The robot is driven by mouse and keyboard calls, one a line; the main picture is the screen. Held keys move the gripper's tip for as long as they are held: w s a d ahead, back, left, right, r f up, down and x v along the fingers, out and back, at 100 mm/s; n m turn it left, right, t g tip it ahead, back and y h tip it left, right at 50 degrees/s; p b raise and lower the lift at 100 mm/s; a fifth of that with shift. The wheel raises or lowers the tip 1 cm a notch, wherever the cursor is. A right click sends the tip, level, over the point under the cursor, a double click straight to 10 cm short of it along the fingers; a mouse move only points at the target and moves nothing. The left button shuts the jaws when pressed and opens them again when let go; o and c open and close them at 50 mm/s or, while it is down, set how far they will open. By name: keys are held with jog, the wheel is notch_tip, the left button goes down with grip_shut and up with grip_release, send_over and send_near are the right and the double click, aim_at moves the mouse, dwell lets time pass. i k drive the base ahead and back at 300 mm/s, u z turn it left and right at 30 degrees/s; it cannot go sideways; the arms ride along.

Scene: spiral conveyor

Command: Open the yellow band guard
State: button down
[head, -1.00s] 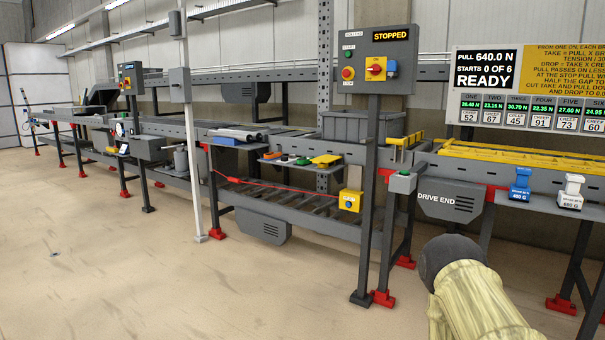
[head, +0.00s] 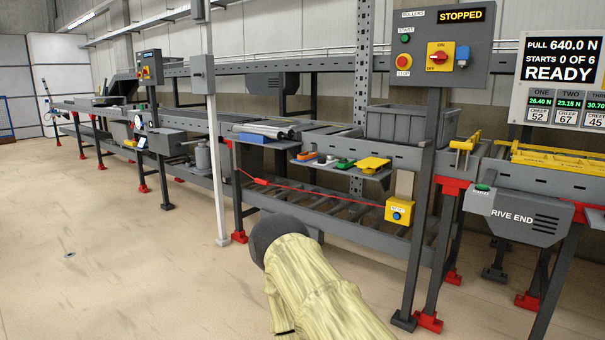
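A yellow guard frame (head: 556,162) lies along the top of the conveyor at the right edge, above the grey "DRIVE END" housing (head: 520,217). It looks lowered flat over the conveyor, and its right part is cut off by the picture edge. A smaller upright yellow bracket (head: 463,153) stands just left of it. I cannot tell whether the two are joined. My arm, in a pale yellow sleeve with a dark rounded end, reaches up from the bottom middle, well left of the guard and apart from it. My gripper's fingers do not show.
A post with a "STOPPED" control panel (head: 436,48) stands in front of the conveyor, left of the guard. A grey bin (head: 400,124), a shelf with small coloured parts (head: 318,166) and a yellow switch box (head: 399,211) are nearby. The floor (head: 130,270) at left is clear.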

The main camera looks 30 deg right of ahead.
aim_at(373, 163)
jog(key=i, duration=0.85)
jog(key=z, duration=1)
jog(key=i, duration=0.65)
jog(key=z, duration=0.6)
